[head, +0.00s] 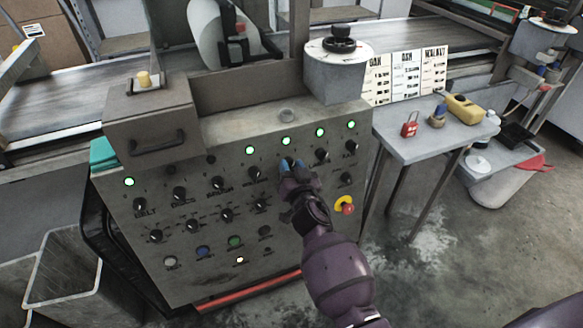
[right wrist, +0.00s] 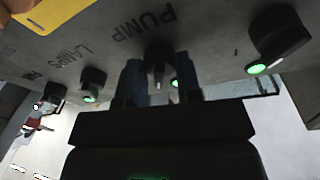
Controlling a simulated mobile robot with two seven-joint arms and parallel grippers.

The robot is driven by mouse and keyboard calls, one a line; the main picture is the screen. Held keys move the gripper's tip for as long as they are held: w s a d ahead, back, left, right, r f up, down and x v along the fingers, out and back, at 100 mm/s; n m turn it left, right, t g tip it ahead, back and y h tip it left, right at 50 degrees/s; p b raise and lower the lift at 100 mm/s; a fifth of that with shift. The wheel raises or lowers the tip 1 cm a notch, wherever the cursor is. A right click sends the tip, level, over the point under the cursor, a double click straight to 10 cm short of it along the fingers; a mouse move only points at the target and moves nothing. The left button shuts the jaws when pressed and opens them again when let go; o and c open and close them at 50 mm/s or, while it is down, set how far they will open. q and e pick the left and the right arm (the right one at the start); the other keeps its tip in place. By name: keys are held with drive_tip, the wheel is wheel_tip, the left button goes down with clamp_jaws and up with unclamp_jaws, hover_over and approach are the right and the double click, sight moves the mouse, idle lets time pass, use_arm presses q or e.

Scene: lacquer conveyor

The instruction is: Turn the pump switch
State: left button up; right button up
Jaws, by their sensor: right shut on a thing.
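The pump switch is a black rotary knob (right wrist: 159,57) under the printed word PUMP in the right wrist view. It sits on the sloped grey control panel (head: 190,267). My right gripper (head: 290,170) is at the upper row of knobs in the head view, and its blue-tipped fingers largely cover the switch there. In the right wrist view the two fingers of the gripper (right wrist: 162,84) stand on either side of the knob, shut on it. A green lamp (head: 286,141) is lit just above the switch. My left gripper is not in view.
Other black knobs flank the switch, including the lamps knob (head: 322,154). A red and yellow emergency stop (head: 346,207) lies to the lower right. A grey side table (head: 401,148) with a red padlock (head: 410,126) stands to the right. Open floor lies at the lower right.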

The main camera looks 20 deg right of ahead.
drive_tip(key=n, duration=0.4)
drive_tip(key=shift+d+y, duration=0.1)
drive_tip(key=shift+y, duration=0.3)
drive_tip(key=n+y, duration=0.1)
drive_tip(key=n, duration=0.3)
drive_tip(key=shift+r+p, duration=0.15)
drive_tip(key=shift+p, duration=0.2)
drive_tip(key=n+y, duration=0.1)
drive_tip(key=n, duration=0.3)
drive_tip(key=shift+y+p, duration=0.3)
drive_tip(key=shift+p, duration=0.1)
drive_tip(key=shift+n, duration=0.8)
drive_tip(key=o, duration=0.9)
drive_tip(key=shift+o, duration=0.2)
drive_tip(key=shift+f, duration=0.2)
